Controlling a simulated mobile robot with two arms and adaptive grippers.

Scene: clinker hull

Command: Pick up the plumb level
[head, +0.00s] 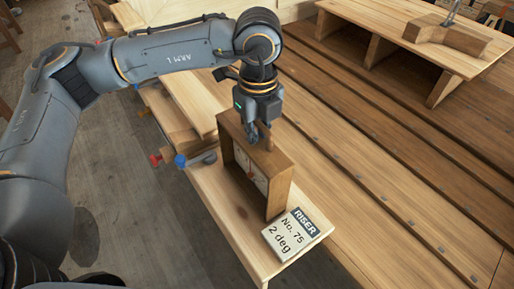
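The plumb level (277,188) appears to be the upright wooden box frame with a pale dial inside its open front. It stands on a narrow wooden bench top in the middle of the head view. My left gripper (262,132) points down at the top of the box, with its fingers at a small wooden piece on the upper edge. The fingers overlap the box top, and I cannot tell whether they are closed on it. My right gripper is not in view.
A card (297,234) reading "RISER No. 75 2 deg" lies before the box on the bench top (226,212). Blue and red clamps (195,159) stick out at the bench's left side. Planked hull (400,200) fills the right. A wooden block (447,38) sits on a raised board.

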